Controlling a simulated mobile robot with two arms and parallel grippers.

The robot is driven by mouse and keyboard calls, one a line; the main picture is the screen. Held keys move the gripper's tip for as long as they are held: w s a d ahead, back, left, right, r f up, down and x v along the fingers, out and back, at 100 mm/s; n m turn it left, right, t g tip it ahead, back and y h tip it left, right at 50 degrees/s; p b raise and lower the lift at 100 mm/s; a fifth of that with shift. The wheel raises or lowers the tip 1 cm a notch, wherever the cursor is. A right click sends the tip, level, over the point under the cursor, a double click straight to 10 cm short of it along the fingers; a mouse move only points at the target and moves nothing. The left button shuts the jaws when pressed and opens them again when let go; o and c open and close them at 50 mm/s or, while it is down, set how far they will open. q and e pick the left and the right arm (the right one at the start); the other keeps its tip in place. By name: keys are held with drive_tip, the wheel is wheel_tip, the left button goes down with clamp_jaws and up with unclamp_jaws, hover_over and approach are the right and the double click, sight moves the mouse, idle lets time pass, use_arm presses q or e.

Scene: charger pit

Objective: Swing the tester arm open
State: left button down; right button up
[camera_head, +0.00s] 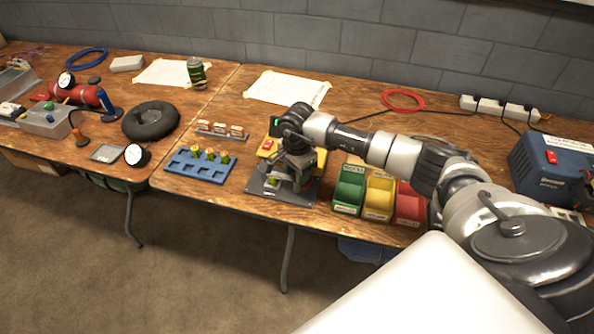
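The tester (262,190) stands on a dark grey base plate on the wooden table, left of the coloured bins. A yellow part with a red button shows at its back left, and a small green-yellow piece sits low at its front. My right arm reaches in from the right, and my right gripper (297,178) points down over the tester. The gripper and wrist hide much of it, including most of the tester arm. I cannot tell whether the fingers touch the tester arm or are open or shut. My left gripper is not in view.
Green, yellow and red bins (348,190) stand right of the tester. A blue tray (199,167) with several yellow-topped pieces lies to its left. A blue power unit (551,168) is at the far right. Papers (287,88) lie behind. The table's front edge is close.

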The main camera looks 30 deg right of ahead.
clamp_jaws()
